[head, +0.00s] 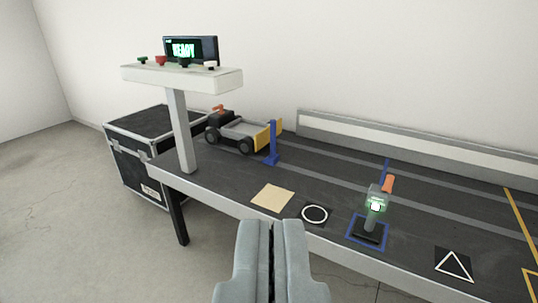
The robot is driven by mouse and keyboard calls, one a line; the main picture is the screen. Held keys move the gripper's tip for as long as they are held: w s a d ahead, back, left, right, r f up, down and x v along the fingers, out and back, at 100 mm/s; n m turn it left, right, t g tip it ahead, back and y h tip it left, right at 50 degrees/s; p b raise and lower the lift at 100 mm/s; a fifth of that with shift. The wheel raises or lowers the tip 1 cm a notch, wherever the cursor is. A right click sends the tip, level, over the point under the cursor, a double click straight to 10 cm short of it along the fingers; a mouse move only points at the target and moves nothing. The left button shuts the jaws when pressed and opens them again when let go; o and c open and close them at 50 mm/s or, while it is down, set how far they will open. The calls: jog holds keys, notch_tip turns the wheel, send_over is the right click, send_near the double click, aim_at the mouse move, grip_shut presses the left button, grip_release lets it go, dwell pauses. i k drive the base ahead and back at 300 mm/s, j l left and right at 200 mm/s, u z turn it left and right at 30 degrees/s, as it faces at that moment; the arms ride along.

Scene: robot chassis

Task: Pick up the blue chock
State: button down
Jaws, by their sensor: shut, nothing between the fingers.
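My gripper (272,226) is at the bottom centre, pointing forward. Its two grey fingers are together with nothing between them. It appears in front of the dark table's near edge. A blue upright piece (272,144) with a small foot stands on the table beside the front of a small cart. It is the clearest blue object and may be the blue chock, but its shape is too small to be sure. It is well beyond my gripper and apart from it. Another thin blue piece (385,166) shows partly hidden behind a grey handheld device.
The table (225,188) carries a grey cart (238,133) with a yellow front plate, a tan square (272,198), a circle marker (315,214), the device (375,205) on its stand and a triangle marker (454,264). A white raised console (182,80) stands at left. A black case (130,160) is behind.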

aim_at(273, 157)
jog(key=i+l, duration=0.1)
jog(key=i, duration=0.45)
jog(key=i+l+u, duration=0.1)
jog(key=i, duration=0.45)
jog(key=i+l, duration=0.2)
jog(key=i, duration=0.35)
jog(key=i+l+u, duration=0.1)
jog(key=i, duration=0.4)
